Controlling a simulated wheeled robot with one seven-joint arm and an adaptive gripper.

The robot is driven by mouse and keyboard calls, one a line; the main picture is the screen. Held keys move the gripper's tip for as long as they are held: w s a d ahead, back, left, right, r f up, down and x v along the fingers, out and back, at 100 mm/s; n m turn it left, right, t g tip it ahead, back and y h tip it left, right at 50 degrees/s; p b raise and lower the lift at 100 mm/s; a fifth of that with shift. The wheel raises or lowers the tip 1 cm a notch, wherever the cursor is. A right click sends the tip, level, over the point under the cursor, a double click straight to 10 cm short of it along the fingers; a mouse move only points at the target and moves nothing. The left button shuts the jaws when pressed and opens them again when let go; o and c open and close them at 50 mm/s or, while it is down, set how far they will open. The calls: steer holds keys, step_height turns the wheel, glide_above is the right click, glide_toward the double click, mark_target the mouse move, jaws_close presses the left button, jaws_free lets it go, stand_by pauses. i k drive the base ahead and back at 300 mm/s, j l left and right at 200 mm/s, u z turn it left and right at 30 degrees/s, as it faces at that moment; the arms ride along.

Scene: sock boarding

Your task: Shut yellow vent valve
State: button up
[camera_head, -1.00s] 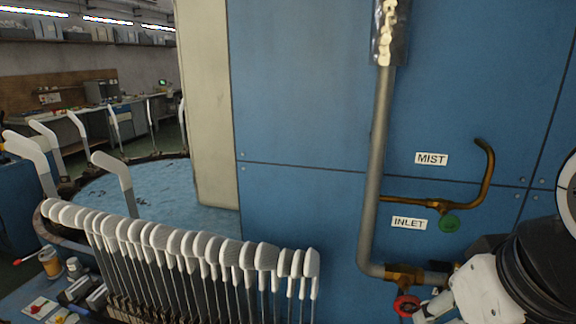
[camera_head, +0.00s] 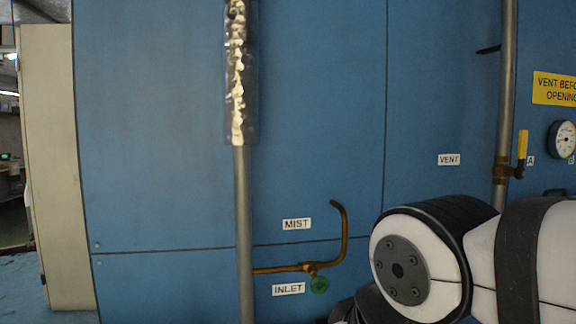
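The yellow vent valve handle (camera_head: 522,147) is at the right of the head view. It points upright beside a brass valve body (camera_head: 505,171) on a grey vertical pipe (camera_head: 508,90). A white VENT label (camera_head: 449,160) is on the blue panel to its left, and a small "A" tag is right of the handle. My arm fills the lower right, below the valve. My gripper is outside the frame, so its state does not show.
Another grey pipe (camera_head: 243,220) rises at centre left. A gauge (camera_head: 563,139) and yellow warning sign (camera_head: 555,89) are at the right edge.

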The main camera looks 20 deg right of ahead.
mark_target(520, 173)
steer(key=z, duration=1.45)
